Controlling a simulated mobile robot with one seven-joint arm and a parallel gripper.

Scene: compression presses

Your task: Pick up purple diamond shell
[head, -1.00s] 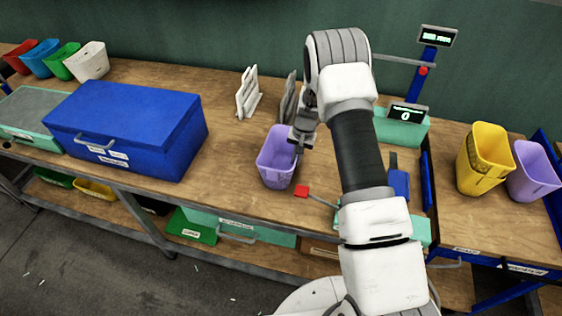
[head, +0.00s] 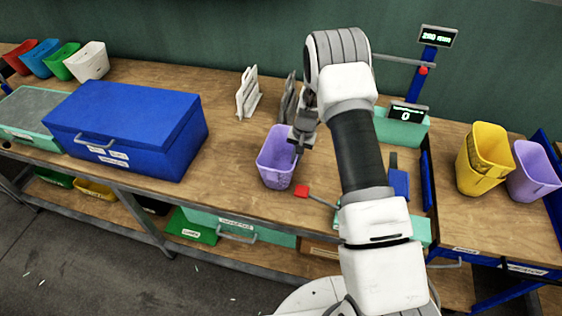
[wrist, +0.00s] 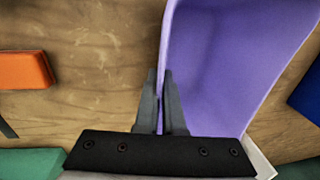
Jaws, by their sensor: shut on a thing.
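A purple shell (head: 272,160), shaped like an open bin with a patterned lower part, stands on the wooden bench in the middle of the head view. My gripper (head: 297,140) is at its right rim, partly hidden by my arm. In the wrist view the two fingers of my gripper (wrist: 162,100) are closed on the thin wall of the purple shell (wrist: 225,70), one finger on each side. The inside of the shell opens to the right there. A second purple shell (head: 533,172) stands at the far right beside yellow ones, away from my gripper.
A blue box (head: 130,130) stands to the left. Upright grey-white plates (head: 247,94) stand behind the held shell. A press with displays (head: 408,113) is to the right. A red-ended lever (head: 302,191) lies close to the shell's front right. Yellow shells (head: 483,160) stand further right.

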